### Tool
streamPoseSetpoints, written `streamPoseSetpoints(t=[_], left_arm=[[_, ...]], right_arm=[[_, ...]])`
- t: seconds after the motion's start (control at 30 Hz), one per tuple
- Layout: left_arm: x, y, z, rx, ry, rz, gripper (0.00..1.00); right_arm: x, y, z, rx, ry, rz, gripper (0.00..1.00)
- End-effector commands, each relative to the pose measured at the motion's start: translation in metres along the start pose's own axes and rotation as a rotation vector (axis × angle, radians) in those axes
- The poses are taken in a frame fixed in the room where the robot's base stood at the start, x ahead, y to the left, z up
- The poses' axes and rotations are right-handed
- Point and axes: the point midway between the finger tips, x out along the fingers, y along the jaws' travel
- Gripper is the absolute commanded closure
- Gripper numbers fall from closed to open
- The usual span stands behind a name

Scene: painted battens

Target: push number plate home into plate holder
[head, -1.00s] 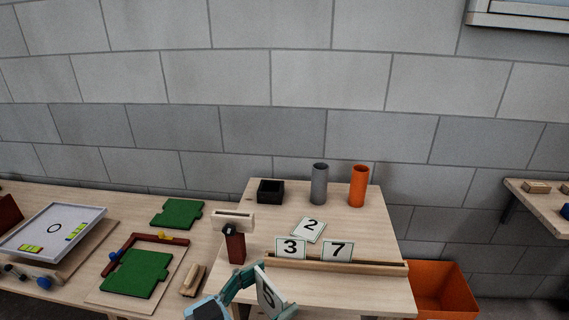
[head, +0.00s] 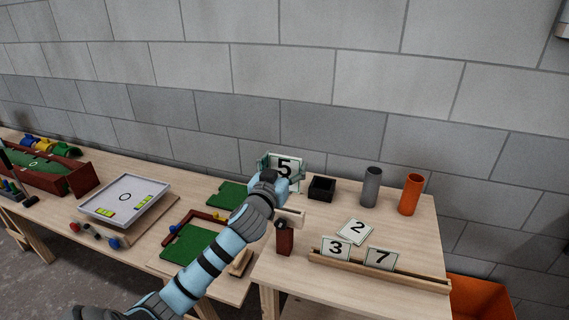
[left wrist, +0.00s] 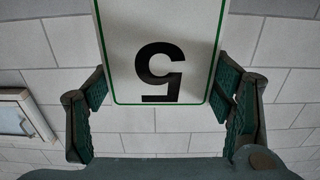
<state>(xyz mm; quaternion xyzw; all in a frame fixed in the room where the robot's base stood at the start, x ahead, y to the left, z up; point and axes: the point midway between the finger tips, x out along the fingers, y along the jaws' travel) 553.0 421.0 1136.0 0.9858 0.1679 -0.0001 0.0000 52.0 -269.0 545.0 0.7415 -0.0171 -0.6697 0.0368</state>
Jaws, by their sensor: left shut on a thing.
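A white number plate with a green border and a black 5 (head: 285,165) is gripped by my left gripper (head: 281,178), raised at the back left of the right-hand table. In the left wrist view the plate (left wrist: 160,50) is between the two fingers, its numeral upside down. The plate holder (head: 415,279) is a long wooden rail near the table's front. Plate 3 (head: 336,249) and plate 7 (head: 381,259) stand in it, side by side. Plate 2 (head: 356,232) lies tilted behind them. My right gripper is not in view.
A black box (head: 321,189), a grey tube (head: 371,187) and an orange tube (head: 410,194) stand at the table's back. A dark red post with a pale block (head: 285,237) stands left of the holder. An orange bin (head: 482,298) is below right.

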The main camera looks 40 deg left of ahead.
Motion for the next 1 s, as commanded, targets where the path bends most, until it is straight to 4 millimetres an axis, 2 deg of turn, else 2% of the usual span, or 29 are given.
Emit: streamPoseSetpoints(t=[0.23, 0.7, 1.0], left_arm=[[-0.003, 0.001, 0.001, -0.005, 0.004, -0.001, 0.54], [-0.003, 0.001, 0.055, -0.004, 0.005, 0.001, 0.54], [-0.003, 0.001, 0.057, -0.004, 0.005, 0.001, 0.54]], right_arm=[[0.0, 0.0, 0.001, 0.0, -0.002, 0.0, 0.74], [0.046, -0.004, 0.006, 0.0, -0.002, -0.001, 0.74], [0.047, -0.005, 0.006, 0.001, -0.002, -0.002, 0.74]])
